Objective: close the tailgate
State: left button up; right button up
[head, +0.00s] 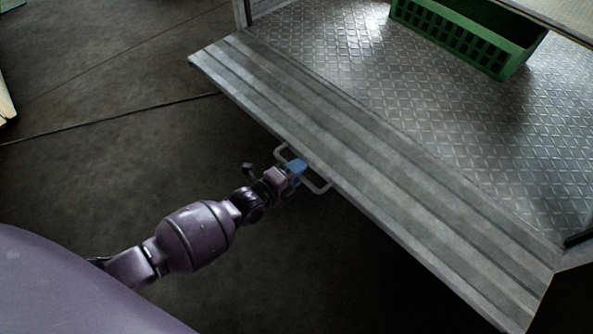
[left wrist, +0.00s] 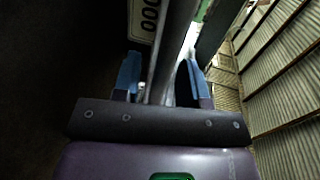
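The tailgate (head: 375,165) is a grey ribbed metal panel, folded down and lying about level with the cargo bed in the head view. A pale metal handle (head: 321,188) sticks out from its outer edge. My left gripper (head: 297,171) is at the handle, its blue fingertips over the handle's middle. In the left wrist view the blue fingers (left wrist: 162,72) stand apart on either side of a grey bar (left wrist: 170,45), which looks like the handle, with gaps showing beside it. My right gripper is not in view.
The cargo bed (head: 345,45) has a diamond-plate floor. A green crate (head: 465,40) stands on it, back from the tailgate. A white plate with dark characters (left wrist: 145,18) shows in the left wrist view. The concrete floor (head: 110,80) left of the tailgate is clear.

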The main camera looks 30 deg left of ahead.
pick_arm(q)
grip_shut()
jog(key=shift+r, duration=0.1)
